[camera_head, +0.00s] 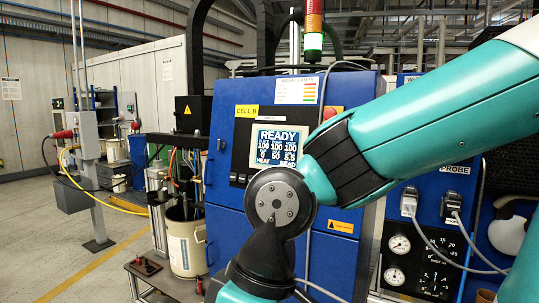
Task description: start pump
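A drum pump stand (158,210) stands left of the blue cabinet, with upright posts and a pale drum (186,248) between them. The blue control cabinet (225,225) carries a lit screen (279,146) that reads READY, with rows of numbers and the word HEAT. A red button on a yellow plate (332,112) is partly hidden by my arm. My teal arm crosses the cabinet front and bends down out of the picture. My gripper is out of view.
A stack light (313,30) stands on the cabinet. Gauges (399,245) and plugged grey connectors (409,202) are at right. A grey box on a post (88,135) with a yellow hose stands at left. A low cart (150,267) is under the pump. The left floor is open.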

